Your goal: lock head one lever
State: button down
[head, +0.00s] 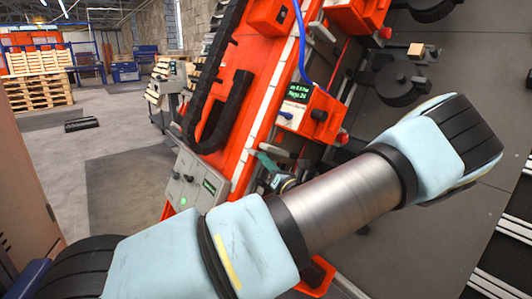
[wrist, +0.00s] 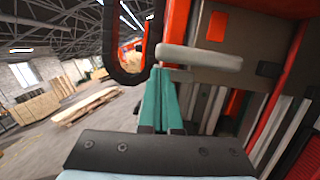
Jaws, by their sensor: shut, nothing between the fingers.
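My gripper (head: 268,163) shows in the head view as teal fingers beside the orange gantry, partly hidden behind my arm. In the wrist view my gripper (wrist: 165,88) has its teal fingers together, with nothing between them. A pale grey rounded bar (wrist: 200,57) lies just past the fingertips and stretches to the right. It may be the head one lever; I cannot tell, nor whether the fingers touch it. An orange head unit (head: 311,112) with a small green-text display stands above the gripper in the head view. Its lettering is too small to read surely.
The orange gantry beam (head: 255,90) carries a black cable chain (head: 222,115). A grey control box (head: 195,185) with a green light stands left of the gripper. A blue hose (head: 300,40) runs to the head unit.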

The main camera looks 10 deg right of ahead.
jog(key=shift+r+m+p, duration=0.45)
jog(key=shift+m+p, duration=0.25)
jog(key=shift+d, duration=0.1)
jog(key=shift+f, duration=0.1)
